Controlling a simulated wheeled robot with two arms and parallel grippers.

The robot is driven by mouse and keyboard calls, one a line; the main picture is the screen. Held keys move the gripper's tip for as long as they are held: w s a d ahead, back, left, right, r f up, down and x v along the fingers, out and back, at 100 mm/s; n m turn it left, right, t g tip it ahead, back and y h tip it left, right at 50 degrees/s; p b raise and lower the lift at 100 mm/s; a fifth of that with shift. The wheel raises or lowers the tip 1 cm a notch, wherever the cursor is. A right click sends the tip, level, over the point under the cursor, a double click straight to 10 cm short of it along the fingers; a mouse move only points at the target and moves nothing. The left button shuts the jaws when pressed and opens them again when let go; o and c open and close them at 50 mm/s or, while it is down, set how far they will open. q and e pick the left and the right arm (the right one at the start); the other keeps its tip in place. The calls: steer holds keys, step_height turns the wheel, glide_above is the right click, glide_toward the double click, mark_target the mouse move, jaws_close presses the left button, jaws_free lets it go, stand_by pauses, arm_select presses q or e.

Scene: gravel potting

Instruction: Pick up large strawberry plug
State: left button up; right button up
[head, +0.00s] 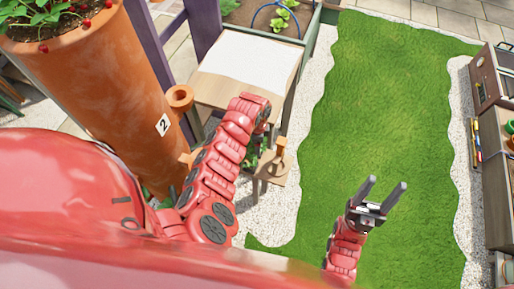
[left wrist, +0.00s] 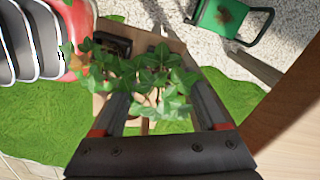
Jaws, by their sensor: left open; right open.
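I cannot pick out the large strawberry plug for certain. In the left wrist view a leafy green plant (left wrist: 150,75) with pointed, ivy-like leaves spreads between and beyond the fingers of my left gripper (left wrist: 160,100). The fingers are apart, and I see no grip on the plant. Its base is hidden by leaves. In the head view the left gripper is hidden, with only its arm showing. A terracotta planter (head: 108,95) marked 2 holds strawberry leaves and red berries (head: 70,25) at the upper left. My right gripper (head: 385,190) is open and empty above the grass.
A pale-topped table (head: 250,58) stands behind my left arm. A small wooden stand (head: 277,168) is beside that arm. Shelving (head: 490,75) lines the right edge. A green tray-like object (left wrist: 222,15) shows in the left wrist view. The grass (head: 390,90) is clear.

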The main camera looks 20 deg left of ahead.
arm_select(q)
steer(key=c, duration=0.8)
